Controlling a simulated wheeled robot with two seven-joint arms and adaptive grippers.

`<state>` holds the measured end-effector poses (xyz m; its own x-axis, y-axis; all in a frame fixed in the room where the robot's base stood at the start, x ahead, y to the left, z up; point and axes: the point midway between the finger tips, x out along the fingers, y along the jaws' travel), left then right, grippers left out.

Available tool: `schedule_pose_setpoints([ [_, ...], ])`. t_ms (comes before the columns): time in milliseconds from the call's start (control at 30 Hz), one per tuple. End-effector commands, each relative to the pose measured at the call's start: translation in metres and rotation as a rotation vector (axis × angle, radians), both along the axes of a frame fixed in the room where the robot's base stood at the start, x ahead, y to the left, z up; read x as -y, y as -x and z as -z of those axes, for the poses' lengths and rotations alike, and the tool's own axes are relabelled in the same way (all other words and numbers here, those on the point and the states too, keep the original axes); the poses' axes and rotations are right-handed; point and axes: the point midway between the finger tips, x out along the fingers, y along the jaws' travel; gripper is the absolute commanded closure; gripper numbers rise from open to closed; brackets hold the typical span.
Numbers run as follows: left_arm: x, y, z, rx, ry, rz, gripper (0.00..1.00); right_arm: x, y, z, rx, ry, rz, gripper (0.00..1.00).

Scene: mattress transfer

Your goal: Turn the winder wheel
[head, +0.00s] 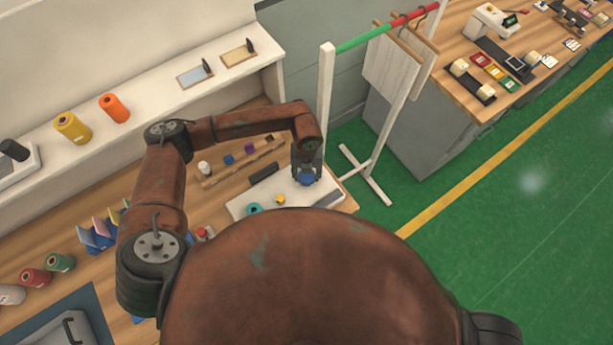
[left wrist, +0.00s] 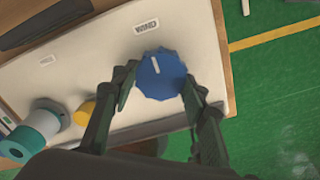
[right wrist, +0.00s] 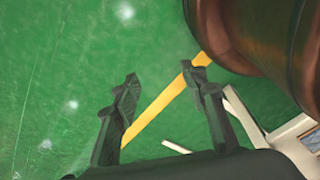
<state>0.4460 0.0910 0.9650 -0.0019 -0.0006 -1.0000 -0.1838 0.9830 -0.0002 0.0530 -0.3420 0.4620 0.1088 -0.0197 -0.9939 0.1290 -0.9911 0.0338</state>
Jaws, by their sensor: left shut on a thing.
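The winder wheel (left wrist: 161,75) is a blue scalloped knob with a white mark, on a white panel (left wrist: 75,75) beside a "WIND" label. It also shows in the head view (head: 307,179), partly covered by my gripper. My left gripper (left wrist: 158,84) is shut on the wheel, with one finger on each side of it. In the head view my left gripper (head: 307,172) points down at the panel's right end. My right gripper (right wrist: 161,85) is open and empty above the green floor in the right wrist view.
A teal spool (left wrist: 35,135) and a yellow knob (left wrist: 85,111) stand on the same panel. A garment rack (head: 327,95) with hanging boards stands just right of the bench. A second workbench (head: 450,80) is at the upper right. Green floor (head: 510,200) is clear at right.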

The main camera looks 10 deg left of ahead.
Motion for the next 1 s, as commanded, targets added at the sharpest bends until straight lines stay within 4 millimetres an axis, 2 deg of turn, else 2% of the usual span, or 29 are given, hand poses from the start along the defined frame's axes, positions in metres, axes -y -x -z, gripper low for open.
schedule_pose_setpoints([
  [100,-0.002,-0.005,0.0,0.011,-0.002,0.004,0.83,0.0,0.014,0.002,-0.016,0.0,0.004,0.6],
  [267,-0.002,-0.005,-0.001,0.012,-0.001,0.002,0.83,0.0,0.018,0.001,-0.022,0.0,0.006,0.6],
  [300,-0.002,-0.005,-0.001,0.013,-0.001,0.002,0.58,-0.001,0.017,0.001,-0.021,-0.001,0.005,0.6],
  [533,-0.001,-0.004,-0.001,0.009,-0.002,0.003,0.43,-0.003,0.007,0.001,-0.008,-0.003,0.003,0.6],
  [667,-0.001,-0.003,-0.001,0.007,-0.001,0.004,0.41,-0.005,0.001,0.001,0.0,-0.005,0.002,0.6],
  [833,0.0,-0.002,-0.002,0.006,0.0,0.005,0.41,-0.001,0.006,0.001,-0.007,-0.001,0.002,0.6],
  [1000,-0.001,-0.003,-0.018,0.008,0.0,0.005,0.41,-0.001,0.007,0.001,-0.007,-0.001,0.002,0.6],
])
